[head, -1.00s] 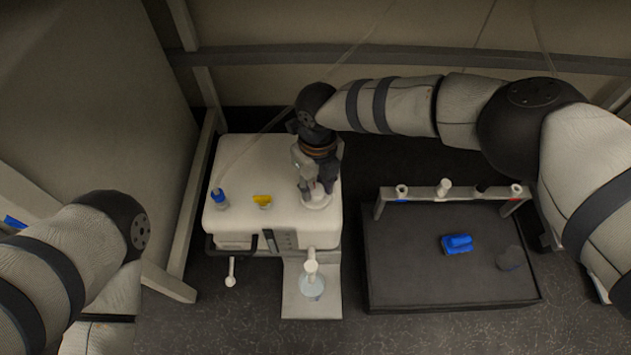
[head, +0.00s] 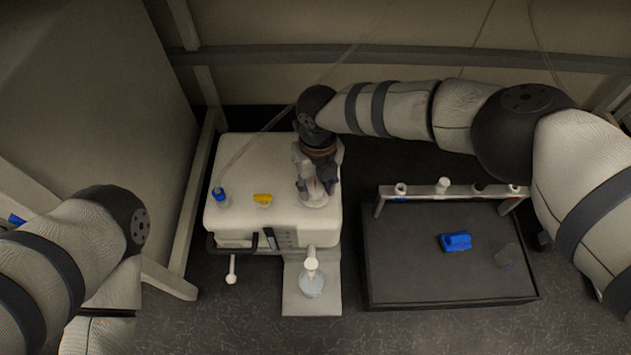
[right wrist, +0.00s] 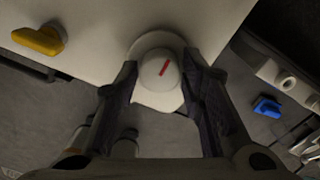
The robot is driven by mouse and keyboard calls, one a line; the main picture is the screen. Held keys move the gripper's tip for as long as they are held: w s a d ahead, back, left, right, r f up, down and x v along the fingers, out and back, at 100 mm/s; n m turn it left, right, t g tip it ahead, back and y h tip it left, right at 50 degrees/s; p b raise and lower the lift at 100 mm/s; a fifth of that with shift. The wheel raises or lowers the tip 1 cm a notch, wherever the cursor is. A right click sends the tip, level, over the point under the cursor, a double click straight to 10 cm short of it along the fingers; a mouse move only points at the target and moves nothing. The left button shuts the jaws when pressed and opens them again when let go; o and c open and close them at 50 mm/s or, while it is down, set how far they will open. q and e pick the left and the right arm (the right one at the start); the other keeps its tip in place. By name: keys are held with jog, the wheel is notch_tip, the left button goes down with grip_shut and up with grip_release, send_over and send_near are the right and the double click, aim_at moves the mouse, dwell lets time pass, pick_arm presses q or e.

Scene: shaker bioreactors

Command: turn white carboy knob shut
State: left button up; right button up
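The white carboy knob (right wrist: 160,72) is round, with a short red mark lying diagonally on its top in the right wrist view. It sits near the front right corner of the white box-shaped body (head: 237,172). My right gripper (head: 316,188) points down over it, with one dark finger on each side of the knob. The fingers (right wrist: 160,78) look open around the knob; I cannot tell whether either one touches it. In the head view, the gripper partly hides the knob. My left arm is at the left, with its gripper out of view.
On the white body are a yellow knob (head: 262,199) and a blue-capped fitting (head: 219,195). A clear flask (head: 312,284) stands in front. To the right, a dark tray (head: 420,275) holds a blue item (head: 456,241), beside a rack (head: 420,191).

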aim_at(317, 187)
jog(key=shift+o, duration=0.6)
jog(key=shift+w, duration=0.1)
jog(key=shift+r, duration=0.15)
notch_tip(317, 187, up, 12)
jog(key=shift+d, duration=0.1)
